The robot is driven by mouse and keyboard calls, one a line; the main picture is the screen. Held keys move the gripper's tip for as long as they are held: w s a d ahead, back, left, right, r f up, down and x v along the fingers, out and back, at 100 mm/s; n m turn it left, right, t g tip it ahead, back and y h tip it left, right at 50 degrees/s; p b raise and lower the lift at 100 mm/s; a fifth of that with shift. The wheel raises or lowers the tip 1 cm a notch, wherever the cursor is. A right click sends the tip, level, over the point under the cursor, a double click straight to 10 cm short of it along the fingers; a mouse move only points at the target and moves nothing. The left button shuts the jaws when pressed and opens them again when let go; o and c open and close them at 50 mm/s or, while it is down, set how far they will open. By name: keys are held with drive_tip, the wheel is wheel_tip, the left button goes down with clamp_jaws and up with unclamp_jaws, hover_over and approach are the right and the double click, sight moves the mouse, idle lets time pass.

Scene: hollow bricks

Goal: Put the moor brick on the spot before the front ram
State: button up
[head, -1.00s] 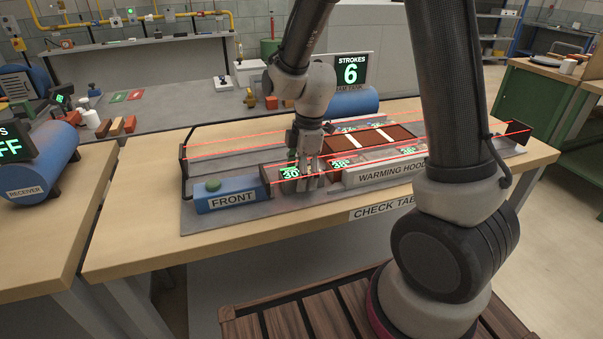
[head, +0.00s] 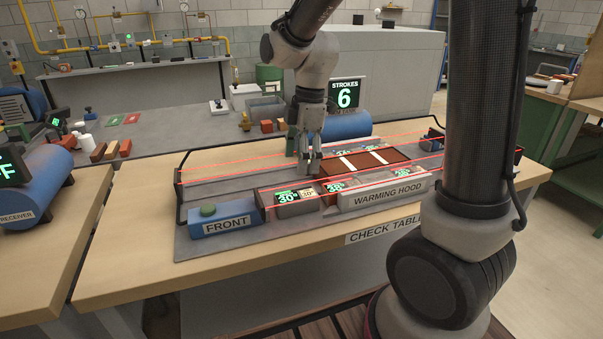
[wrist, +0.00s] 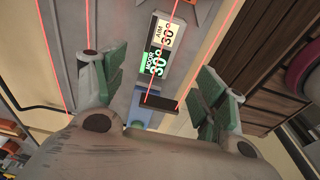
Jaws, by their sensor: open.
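The moor brick (head: 295,205) stands in the channel just before the front ram's dark plate (head: 263,206). Its top shows a green 30° on black and, beside it, a cream label.
The warming hood (head: 385,196) adjoins the channel on the right, with green readouts above it. Red beam lines run along the channel at low height. A STROKES 6 display (head: 345,94) stands on a blue tank.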

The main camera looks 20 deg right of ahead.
drive_tip(key=s+d+r+m+t, duration=0.1)
drive_tip(key=s+d+r+m, duration=0.2)
drive_tip(key=s+m, duration=0.3)
drive_tip(key=s+d+r+m+t+h, duration=0.1)
drive_tip(key=s+d+r+m, duration=0.2)
drive_tip(key=s+d+m, duration=0.3)
drive_tip(key=s+d+r+m+t, duration=0.2)
drive_tip(key=s+d+r+m, duration=0.1)
drive_tip(key=s+m, duration=0.3)
drive_tip(key=shift+s+d+r, duration=0.4)
drive_tip(key=shift+s+d, duration=0.1)
drive_tip(key=shift+d, duration=0.25)
idle(0.6)
